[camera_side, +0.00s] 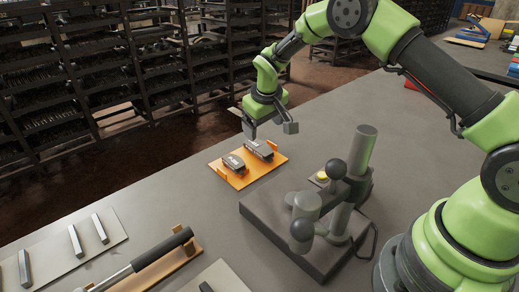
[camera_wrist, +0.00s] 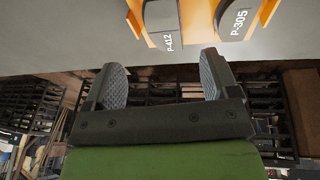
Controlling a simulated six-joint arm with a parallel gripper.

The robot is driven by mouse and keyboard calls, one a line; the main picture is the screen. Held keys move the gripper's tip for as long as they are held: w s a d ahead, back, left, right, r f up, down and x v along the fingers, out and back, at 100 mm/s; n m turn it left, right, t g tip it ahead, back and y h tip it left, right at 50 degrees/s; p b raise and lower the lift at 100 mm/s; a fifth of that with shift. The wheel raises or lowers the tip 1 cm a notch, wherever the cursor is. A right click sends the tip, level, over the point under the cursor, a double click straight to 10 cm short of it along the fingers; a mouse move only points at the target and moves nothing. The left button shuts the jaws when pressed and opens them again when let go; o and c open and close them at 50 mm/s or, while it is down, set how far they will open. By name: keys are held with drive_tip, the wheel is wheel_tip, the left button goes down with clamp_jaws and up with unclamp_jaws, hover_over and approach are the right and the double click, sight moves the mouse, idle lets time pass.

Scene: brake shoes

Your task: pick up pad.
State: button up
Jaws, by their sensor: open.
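Two dark brake pads lie side by side on an orange tray (camera_side: 239,182) on the grey table. The nearer pad (camera_side: 234,163) is at the left and the farther pad (camera_side: 260,148) at the right in the side view. In the wrist view one pad is labelled P-412 (camera_wrist: 161,18) and the other P-305 (camera_wrist: 234,18); both are cut off by the top edge. My gripper (camera_side: 267,126) is above the tray's far side, apart from the pads. In the wrist view its two fingers (camera_wrist: 163,82) are wide apart with nothing between them.
A grey fixture (camera_side: 300,232) with posts and round knobs stands right of the tray. A black-handled tool (camera_side: 160,250) lies in an orange holder at the front left, near a plate with metal bars (camera_side: 76,241). Dark shelving (camera_side: 90,75) stands behind the table.

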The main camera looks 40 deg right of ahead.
sight(260, 147)
drive_tip(key=x, duration=0.7)
drive_tip(key=shift+w+a+f, duration=0.15)
drive_tip(key=shift+a+f, duration=0.05)
drive_tip(key=shift+f, duration=0.15)
drive_tip(key=shift+c, duration=0.3)
drive_tip(key=c, duration=1.1)
